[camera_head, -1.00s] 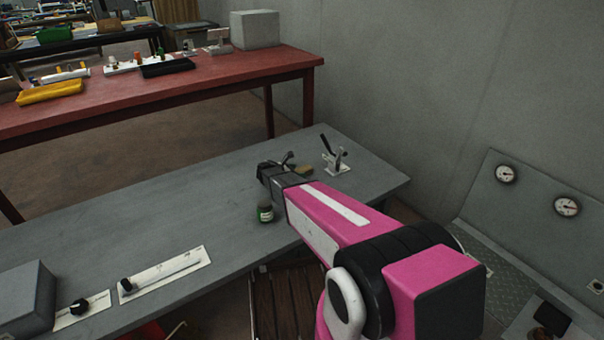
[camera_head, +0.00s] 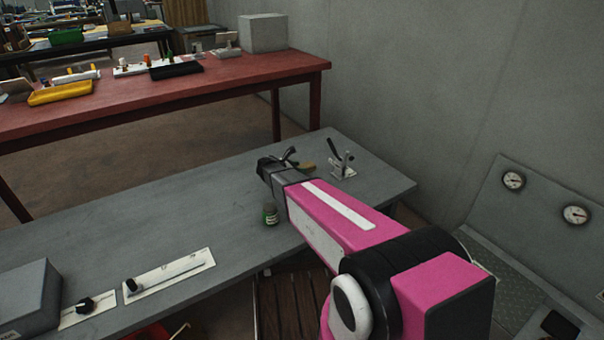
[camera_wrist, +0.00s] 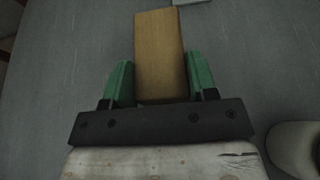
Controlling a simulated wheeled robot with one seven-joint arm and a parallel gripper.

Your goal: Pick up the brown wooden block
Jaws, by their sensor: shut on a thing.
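The brown wooden block (camera_wrist: 160,52) lies between the two green fingers of my gripper (camera_wrist: 160,82) in the wrist view. The fingers press on its two long sides, and its far end sticks out beyond the fingertips. In the head view a small part of the block (camera_head: 308,166) shows behind my gripper (camera_head: 284,163), over the far right part of the grey table (camera_head: 130,230). The fingers are mostly hidden there by my pink arm. I cannot tell whether the block is clear of the tabletop.
A toggle clamp on a white plate (camera_head: 342,168) stands close to the right of the block. A grey box (camera_head: 28,297) and slider plate (camera_head: 168,275) are at left. A red table (camera_head: 150,95) stands behind.

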